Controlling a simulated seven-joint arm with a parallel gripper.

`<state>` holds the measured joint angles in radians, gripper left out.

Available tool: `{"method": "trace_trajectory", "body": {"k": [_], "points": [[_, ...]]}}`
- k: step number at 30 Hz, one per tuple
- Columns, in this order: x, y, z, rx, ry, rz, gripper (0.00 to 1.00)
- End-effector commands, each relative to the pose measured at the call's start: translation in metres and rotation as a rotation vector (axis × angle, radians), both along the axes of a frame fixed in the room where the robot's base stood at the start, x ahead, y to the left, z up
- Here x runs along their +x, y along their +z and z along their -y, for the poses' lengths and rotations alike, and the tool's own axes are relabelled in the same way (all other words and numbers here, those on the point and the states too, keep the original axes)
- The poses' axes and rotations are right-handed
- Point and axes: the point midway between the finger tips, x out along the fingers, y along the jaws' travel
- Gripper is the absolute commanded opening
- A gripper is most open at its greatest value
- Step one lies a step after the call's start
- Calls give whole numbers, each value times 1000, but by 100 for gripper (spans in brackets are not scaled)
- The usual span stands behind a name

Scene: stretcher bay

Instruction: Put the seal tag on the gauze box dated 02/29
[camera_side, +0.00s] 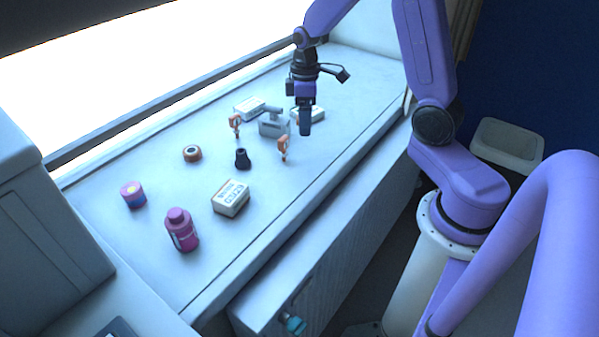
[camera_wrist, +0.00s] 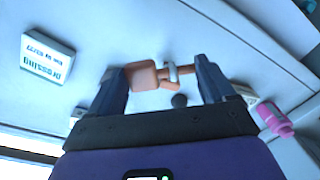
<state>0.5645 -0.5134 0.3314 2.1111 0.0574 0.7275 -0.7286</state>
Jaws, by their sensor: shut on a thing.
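In the wrist view my gripper (camera_wrist: 163,80) has its two dark fingers shut on the seal tag (camera_wrist: 142,77), an orange piece with a pale band around it. In the side view my gripper (camera_side: 305,132) points down above the far part of the counter, and the held tag cannot be made out there. A white box with printing (camera_side: 231,198) stands near the front. Two more white boxes lie further back, one at the left (camera_side: 250,108) and one behind my gripper (camera_side: 311,114). The wrist view shows a box marked "Dressing" (camera_wrist: 47,58); its date is too small to read surely.
Two orange upright pieces (camera_side: 235,125) (camera_side: 283,147) flank a grey holder-like object (camera_side: 271,123). A black piece (camera_side: 242,159), a brown roll (camera_side: 192,153), a pink-and-blue tin (camera_side: 133,195) and a magenta bottle (camera_side: 181,231) stand on the counter (camera_side: 310,170). The counter's right side is clear.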

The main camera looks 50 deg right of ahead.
Motion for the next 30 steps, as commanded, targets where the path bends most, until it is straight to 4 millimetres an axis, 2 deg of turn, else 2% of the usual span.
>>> {"method": "trace_trajectory", "body": {"k": [3,9,15,20,25,30], "points": [[-8,-8,-22,2,-134,0,50],[-22,-19,-52,3,-367,-3,50],[-35,-27,-72,6,-545,-5,50],[-40,-29,-79,8,-618,-6,50],[-40,-20,-81,11,-637,-2,50],[-40,7,-81,11,-635,0,50]]}}
